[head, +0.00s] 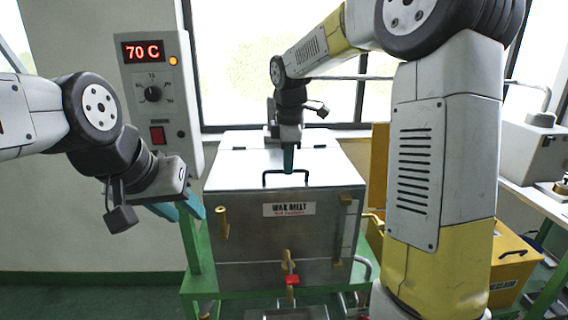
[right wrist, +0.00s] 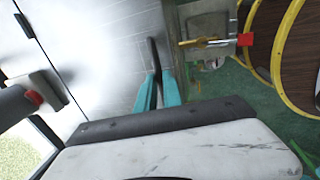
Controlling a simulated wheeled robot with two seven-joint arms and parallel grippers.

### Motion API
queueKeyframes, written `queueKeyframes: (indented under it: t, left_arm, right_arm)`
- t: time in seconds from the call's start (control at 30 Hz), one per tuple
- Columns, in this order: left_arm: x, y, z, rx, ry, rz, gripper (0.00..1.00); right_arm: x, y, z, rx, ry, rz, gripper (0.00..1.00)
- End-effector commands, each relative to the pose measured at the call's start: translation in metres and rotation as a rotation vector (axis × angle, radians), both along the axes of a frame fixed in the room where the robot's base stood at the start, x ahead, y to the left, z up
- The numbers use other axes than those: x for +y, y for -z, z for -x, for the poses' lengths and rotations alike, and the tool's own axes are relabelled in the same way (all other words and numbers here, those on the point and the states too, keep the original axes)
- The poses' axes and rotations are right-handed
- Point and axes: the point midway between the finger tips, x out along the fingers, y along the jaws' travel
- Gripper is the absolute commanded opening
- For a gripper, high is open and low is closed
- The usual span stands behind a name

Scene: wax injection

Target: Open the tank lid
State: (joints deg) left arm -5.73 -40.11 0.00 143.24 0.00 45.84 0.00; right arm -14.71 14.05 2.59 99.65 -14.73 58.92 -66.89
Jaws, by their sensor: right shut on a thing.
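The wax melt tank (head: 275,235) is a grey metal box on a green stand. Its lid (head: 235,170) lies flat on top and looks closed, with a black bar handle (head: 270,175) near the front edge. My right gripper (head: 288,168) points down at the middle of the handle. In the right wrist view, its teal fingers (right wrist: 159,85) are shut on the black handle (right wrist: 154,52), which stands out between them. My left gripper (head: 188,212) hangs left of the tank, apart from it, with its teal fingers spread and nothing between them.
A control box (head: 160,95) reading 70 C stands behind on the left. A tap with a red part (head: 291,280) is on the tank's front. A yellow cabinet (head: 515,260) and a bench (head: 535,200) stand on the right. A window (head: 240,70) is behind the tank.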

Motion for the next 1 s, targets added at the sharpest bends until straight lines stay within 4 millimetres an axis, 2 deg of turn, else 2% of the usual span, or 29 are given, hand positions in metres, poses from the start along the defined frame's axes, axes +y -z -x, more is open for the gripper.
queueKeyframes:
  t: [0.47,0.63,0.77,1.0]
  left_arm:
    - [0.0,0.0,0.0,0.0,0.0,0.0,0.36]
    - [0.0,0.0,0.0,0.0,0.0,0.0,0.36]
    - [0.0,0.0,0.0,0.0,0.0,0.0,0.36]
    - [0.0,0.0,0.0,0.0,0.0,0.0,0.36]
  right_arm:
    - [0.0,-0.001,-0.001,-0.003,0.0,-0.001,0.0]
    - [0.0,-0.008,-0.002,-0.004,0.0,-0.001,0.0]
    - [0.0,-0.022,-0.007,-0.006,0.001,-0.002,0.0]
    - [0.0,-0.066,-0.026,-0.013,0.0,-0.003,0.0]
